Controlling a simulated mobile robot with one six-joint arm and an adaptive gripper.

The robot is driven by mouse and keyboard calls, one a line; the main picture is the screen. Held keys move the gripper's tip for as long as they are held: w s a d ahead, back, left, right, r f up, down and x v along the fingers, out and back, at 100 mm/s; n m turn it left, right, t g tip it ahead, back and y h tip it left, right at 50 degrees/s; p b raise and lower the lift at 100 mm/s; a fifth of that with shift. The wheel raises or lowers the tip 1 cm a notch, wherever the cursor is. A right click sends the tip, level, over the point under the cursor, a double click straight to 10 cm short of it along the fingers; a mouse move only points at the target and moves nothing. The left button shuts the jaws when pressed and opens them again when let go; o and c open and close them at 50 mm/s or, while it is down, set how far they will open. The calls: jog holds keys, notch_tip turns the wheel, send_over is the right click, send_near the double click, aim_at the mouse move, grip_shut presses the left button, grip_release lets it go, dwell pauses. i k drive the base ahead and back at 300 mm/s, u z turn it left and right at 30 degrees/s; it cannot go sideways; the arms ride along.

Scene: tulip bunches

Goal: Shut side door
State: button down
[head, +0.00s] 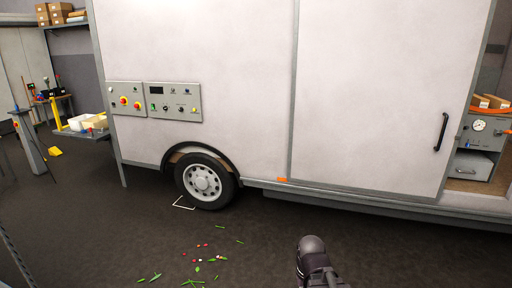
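The side door (375,100) is a large pale panel on the side of a white vehicle body (205,45). A black vertical handle (441,132) is near its right edge. To the right of the door's edge there is an opening, and the inside of the vehicle shows through it, so the door stands at least partly open. A dark rounded part of my own arm shows at the bottom centre, well apart from the door and the handle. My gripper's fingers are not in view.
A control panel (173,102) and a wheel (203,182) are on the vehicle's left part. A step rail (350,202) runs below the door. Inside the opening are a gauge unit (480,128) and a grey box (469,166). Petals and leaves (198,260) litter the dark floor, otherwise clear at right.

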aim_at(382, 91)
jog(key=z, duration=0.05)
jog(key=i, duration=1.6)
jog(key=z, duration=0.3)
jog(key=i, duration=1.75)
jog(key=z, duration=0.2)
